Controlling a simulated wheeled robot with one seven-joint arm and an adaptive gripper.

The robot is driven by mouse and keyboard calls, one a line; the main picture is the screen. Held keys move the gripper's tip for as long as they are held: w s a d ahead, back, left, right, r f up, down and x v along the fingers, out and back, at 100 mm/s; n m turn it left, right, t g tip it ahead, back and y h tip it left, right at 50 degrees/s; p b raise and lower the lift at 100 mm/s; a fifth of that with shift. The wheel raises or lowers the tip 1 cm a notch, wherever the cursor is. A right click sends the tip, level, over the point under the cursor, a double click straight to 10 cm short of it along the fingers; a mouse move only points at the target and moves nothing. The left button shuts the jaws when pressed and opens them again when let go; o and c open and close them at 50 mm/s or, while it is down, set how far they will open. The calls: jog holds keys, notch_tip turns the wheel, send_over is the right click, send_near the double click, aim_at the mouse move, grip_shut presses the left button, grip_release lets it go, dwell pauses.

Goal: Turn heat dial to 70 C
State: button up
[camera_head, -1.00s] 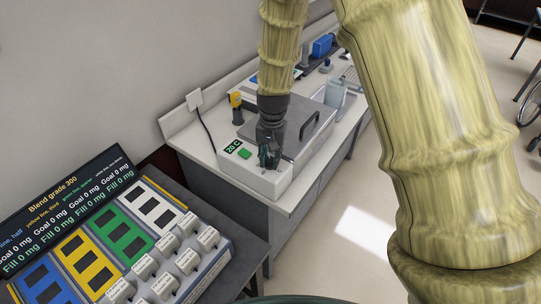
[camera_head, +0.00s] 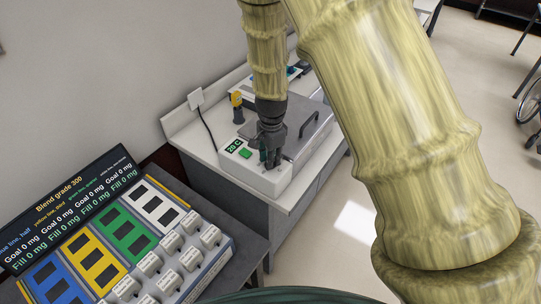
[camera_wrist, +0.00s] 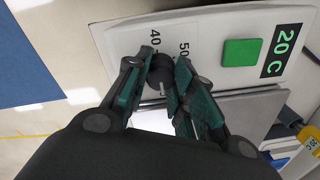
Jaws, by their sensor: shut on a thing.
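The heat dial (camera_wrist: 160,72) is a dark round knob on the white front panel of the water bath (camera_head: 262,180). In the wrist view my gripper (camera_wrist: 163,75) is shut on the dial, one finger on each side. Printed marks "40" and "50" show beside it; no 70 mark is visible, and the fingers hide part of the scale. A display (camera_wrist: 281,50) reads "20 C", next to a green button (camera_wrist: 241,52). In the head view my gripper (camera_head: 270,160) points down at the panel and hides the dial.
The bath's metal lid with a dark handle (camera_head: 308,124) is behind my gripper. At lower left is a rack of labelled blocks (camera_head: 170,265) with a display board (camera_head: 70,205). Open floor lies to the right.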

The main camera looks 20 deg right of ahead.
jog(key=shift+w+r+m, duration=0.1)
jog(key=shift+m, duration=0.3)
jog(key=o, duration=1)
jog(key=shift+o, duration=0.2)
notch_tip(320, 180, up, 12)
jog(key=shift+s, duration=0.25)
